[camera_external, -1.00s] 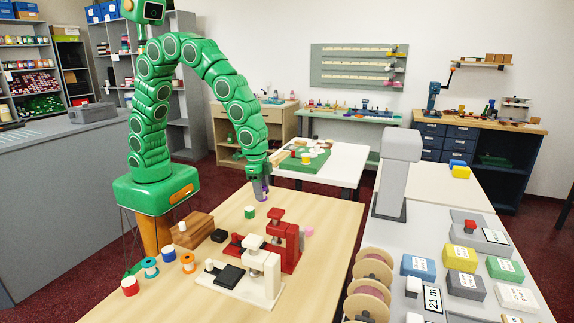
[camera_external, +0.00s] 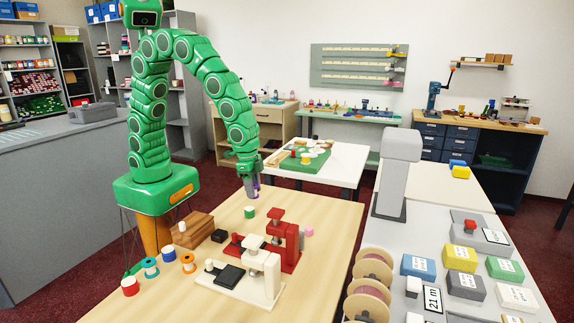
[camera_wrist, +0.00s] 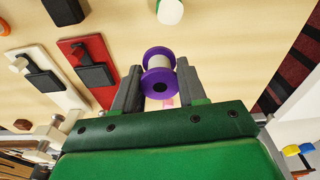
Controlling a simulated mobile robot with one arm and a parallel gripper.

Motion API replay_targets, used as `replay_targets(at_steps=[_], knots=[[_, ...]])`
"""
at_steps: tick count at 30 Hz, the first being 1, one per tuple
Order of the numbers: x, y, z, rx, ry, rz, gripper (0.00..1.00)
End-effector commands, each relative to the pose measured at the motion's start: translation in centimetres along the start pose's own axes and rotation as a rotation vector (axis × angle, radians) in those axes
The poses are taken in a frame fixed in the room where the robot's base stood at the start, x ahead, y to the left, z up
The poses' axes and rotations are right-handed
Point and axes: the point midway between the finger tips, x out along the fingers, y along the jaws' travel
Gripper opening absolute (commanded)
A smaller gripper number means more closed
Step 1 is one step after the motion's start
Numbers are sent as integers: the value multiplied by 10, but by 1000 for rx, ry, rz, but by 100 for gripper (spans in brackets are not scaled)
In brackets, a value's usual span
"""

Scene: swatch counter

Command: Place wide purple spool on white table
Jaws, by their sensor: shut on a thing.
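The wide purple spool (camera_wrist: 159,84) has purple flanges and a pale middle. In the wrist view it sits between the two fingers of my gripper (camera_wrist: 157,90), which is shut on it. In the external view my gripper (camera_external: 251,187) hangs over the far left part of the wooden table (camera_external: 325,220), and only a little purple shows at its fingertips. The white table (camera_external: 345,162) stands behind the wooden table, to the right of my gripper. It carries a green mat (camera_external: 300,162) with several small items on it.
A green-topped spool (camera_external: 249,212) stands below my gripper. A red press (camera_external: 285,240) and a white press (camera_external: 255,272) stand nearer, with several spools at the left front. The white table's right side looks bare.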

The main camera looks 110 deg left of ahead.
Motion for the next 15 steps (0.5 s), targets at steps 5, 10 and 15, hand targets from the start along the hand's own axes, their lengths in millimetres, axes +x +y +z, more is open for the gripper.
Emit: replay_targets(at_steps=[5, 10, 15], knots=[[-16, 8, 31, -30, 0, -4, 8], [-28, 13, 60, -64, 2, -8, 8], [-36, 15, 86, -95, 0, -14, 8]])
